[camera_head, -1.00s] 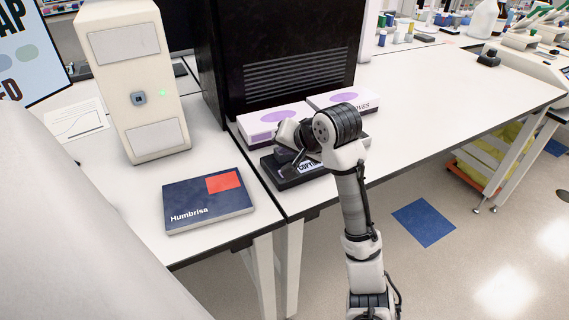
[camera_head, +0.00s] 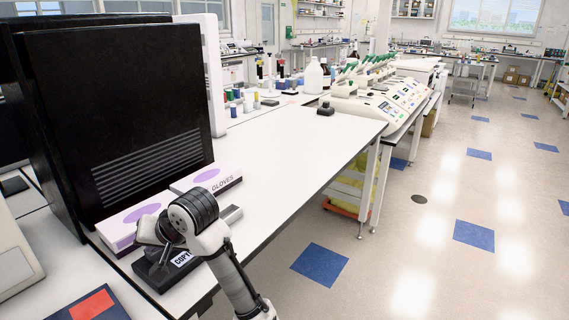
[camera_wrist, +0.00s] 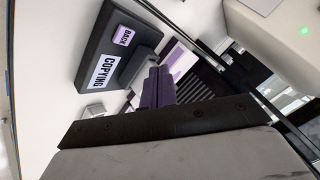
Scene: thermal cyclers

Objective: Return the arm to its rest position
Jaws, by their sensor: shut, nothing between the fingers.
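My arm (camera_head: 232,268) is bent over the edge of the white bench, with its wrist joint above the bench top. My gripper (camera_wrist: 160,72) shows in the wrist view as two dark fingers side by side, shut with nothing between them. In the head view its end is small and partly hidden by the wrist. It is close over a black block (camera_head: 158,275) with a white label, which reads "COPYING" in the wrist view (camera_wrist: 90,50). I cannot tell whether the gripper touches the block.
A purple-and-white box (camera_head: 118,236) and a gloves box (camera_head: 222,183) lie beside the arm. A tall black cabinet (camera_head: 120,110) stands behind them. A dark blue book (camera_head: 112,312) lies at the lower left. The bench top (camera_head: 290,150) to the right is mostly clear, with open floor beyond.

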